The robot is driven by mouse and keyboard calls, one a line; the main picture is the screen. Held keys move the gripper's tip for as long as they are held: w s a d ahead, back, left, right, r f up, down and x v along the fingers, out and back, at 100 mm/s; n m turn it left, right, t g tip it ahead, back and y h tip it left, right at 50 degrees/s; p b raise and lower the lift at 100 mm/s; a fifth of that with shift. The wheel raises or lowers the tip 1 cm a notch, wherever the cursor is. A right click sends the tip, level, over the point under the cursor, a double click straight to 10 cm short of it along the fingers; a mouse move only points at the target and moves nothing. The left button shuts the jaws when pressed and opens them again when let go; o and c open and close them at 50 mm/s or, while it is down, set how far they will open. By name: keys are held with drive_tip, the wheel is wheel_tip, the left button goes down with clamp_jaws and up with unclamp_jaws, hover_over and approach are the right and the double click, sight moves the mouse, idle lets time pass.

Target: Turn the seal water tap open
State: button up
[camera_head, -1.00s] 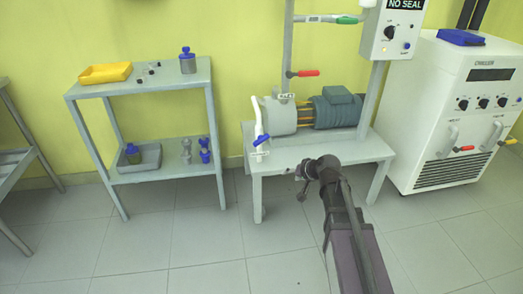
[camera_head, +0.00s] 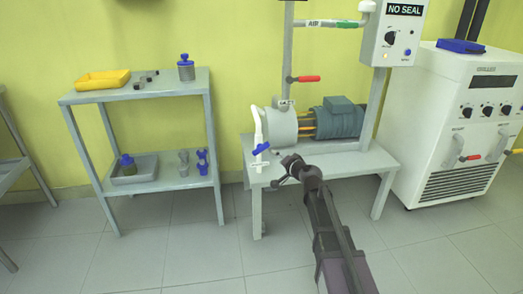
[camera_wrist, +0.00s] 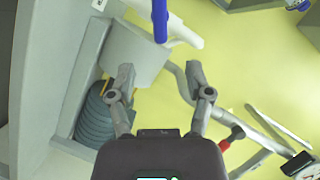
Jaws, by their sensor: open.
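A blue-handled tap (camera_head: 262,148) sits low on a white pipe (camera_head: 258,125) at the left end of the pump bench. Its blue handle (camera_wrist: 161,20) also shows at the top of the wrist view, with the white spout (camera_wrist: 187,36) beside it. A red-handled valve (camera_head: 304,79) is on the upright pipe above, and a green-handled valve (camera_head: 346,24) is on the pipe labelled "AIR". I cannot read a label for seal water. My gripper (camera_head: 284,171) is open and empty, a little below and right of the blue handle. In the wrist view my gripper (camera_wrist: 158,77) points towards the handle without touching it.
The pump motor (camera_head: 338,119) stands on the grey bench (camera_head: 342,163). A control box (camera_head: 393,32) reading "NO SEAL" is above right. A white chiller (camera_head: 450,125) stands at right. Floor between is clear.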

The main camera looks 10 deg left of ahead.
sight(263, 149)
drive_tip(key=b+x, duration=0.3)
drive_tip(key=x, duration=1)
drive_tip(key=shift+w+a+f, duration=0.15)
drive_tip(key=shift+w+a, duration=0.1)
drive_tip(key=shift+w, duration=0.05)
clamp_jaws()
